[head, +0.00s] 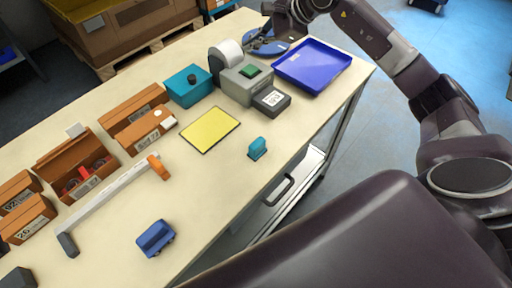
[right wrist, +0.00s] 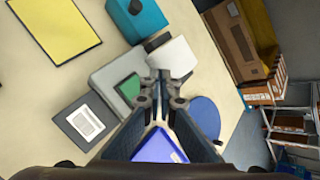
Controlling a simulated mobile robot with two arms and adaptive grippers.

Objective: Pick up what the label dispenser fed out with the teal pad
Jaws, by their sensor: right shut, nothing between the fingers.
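The label dispenser (head: 240,82) is a grey box with a green button and a white roll (head: 231,52) behind it. It also shows in the right wrist view (right wrist: 108,78). A white printed label (head: 272,98) lies on the dark plate at its front; the wrist view shows it too (right wrist: 86,122). The small teal pad (head: 257,148) stands on the table in front of the dispenser, apart from my gripper. My right gripper (head: 290,18) is shut and empty, above the table's far end beyond the roll; its fingers (right wrist: 163,85) meet in the wrist view. My left gripper is out of view.
A blue tray (head: 312,64) lies right of the dispenser, a round blue item (head: 264,46) behind it. A teal box with a black knob (head: 189,86), a yellow mat (head: 210,129), brown boxes (head: 132,107), an orange-ended bar (head: 110,195) and a blue block (head: 155,237) occupy the table.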

